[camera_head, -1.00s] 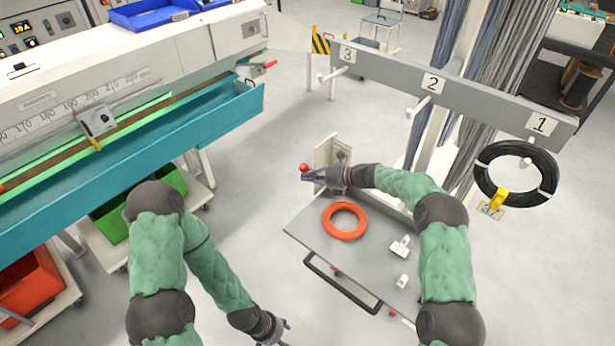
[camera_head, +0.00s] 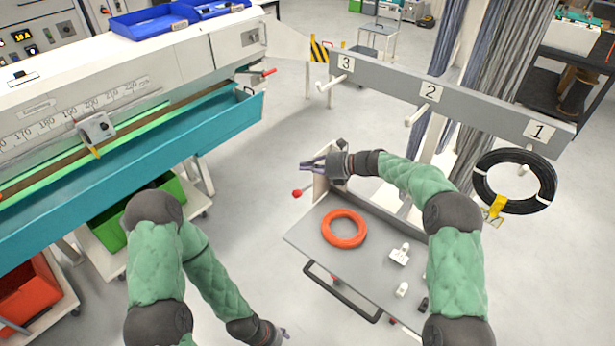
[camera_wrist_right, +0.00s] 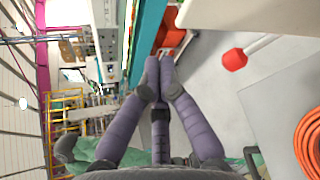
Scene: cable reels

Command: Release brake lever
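The brake lever's red knob (camera_head: 297,193) sticks out to the left of the upright plate at the cart's far end. The knob and its pale rod also show in the right wrist view (camera_wrist_right: 235,60). My right gripper (camera_head: 303,165) is just above and beyond the knob in the head view, apart from it. In the right wrist view its fingers (camera_wrist_right: 158,72) come together at the tips with nothing between them, and the knob lies to their right. My left gripper (camera_head: 285,333) is low at the bottom edge, away from the lever; its fingers are too small to judge.
An orange cable coil (camera_head: 344,229) lies on the grey cart top (camera_head: 318,232), near small white fittings (camera_head: 400,254). A numbered rail (camera_head: 460,100) with pegs stands behind; a black coil (camera_head: 514,182) hangs at peg 1. A teal trough (camera_head: 130,145) runs along the left. Open floor lies between.

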